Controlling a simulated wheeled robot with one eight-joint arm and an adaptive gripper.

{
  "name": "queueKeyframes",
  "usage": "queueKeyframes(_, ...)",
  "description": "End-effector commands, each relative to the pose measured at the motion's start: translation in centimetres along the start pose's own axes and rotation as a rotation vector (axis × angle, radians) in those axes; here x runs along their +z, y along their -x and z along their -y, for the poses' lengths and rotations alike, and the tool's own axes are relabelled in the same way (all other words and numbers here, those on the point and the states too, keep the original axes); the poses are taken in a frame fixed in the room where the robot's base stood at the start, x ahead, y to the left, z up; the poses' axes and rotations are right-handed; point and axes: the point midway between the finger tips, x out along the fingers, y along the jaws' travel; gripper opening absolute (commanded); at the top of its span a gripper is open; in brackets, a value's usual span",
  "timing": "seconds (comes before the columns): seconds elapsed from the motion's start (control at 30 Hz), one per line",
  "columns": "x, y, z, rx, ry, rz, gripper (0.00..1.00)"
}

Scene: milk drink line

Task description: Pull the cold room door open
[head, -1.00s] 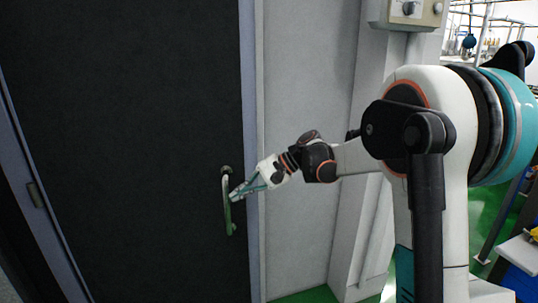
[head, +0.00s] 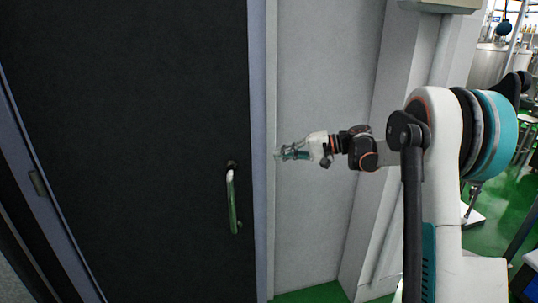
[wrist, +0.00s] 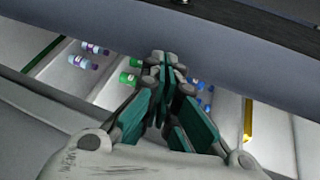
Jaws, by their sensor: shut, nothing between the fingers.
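The cold room door (head: 130,130) is a large dark panel filling the left half of the head view. Its upright metal handle (head: 232,200) is near the panel's right edge, with nothing on it. I cannot tell whether the door stands slightly ajar. My gripper (head: 279,154) is to the right of the handle and a little higher, apart from it, in front of the pale wall beside the blue-grey edge strip. In the wrist view its teal-padded fingers (wrist: 165,62) come together, shut and empty. The handle does not show in the wrist view.
A pale wall (head: 318,90) and a grey post (head: 400,130) stand right of the door. The wrist view shows purple-labelled bottles (wrist: 83,62) and green bottles (wrist: 127,78) on pale surfaces below a grey band (wrist: 240,60). Green floor (head: 490,232) shows at the right.

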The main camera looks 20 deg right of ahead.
Motion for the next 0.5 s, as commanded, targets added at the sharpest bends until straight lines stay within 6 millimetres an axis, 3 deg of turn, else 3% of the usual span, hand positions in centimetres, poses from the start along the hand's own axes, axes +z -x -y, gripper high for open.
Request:
queueKeyframes(0.23, -5.3, 3.0, -3.0, -0.175, -0.007, -0.013, 0.00)
queueKeyframes(0.5, -7.4, 4.9, -4.6, -0.276, -0.002, -0.017, 0.00)
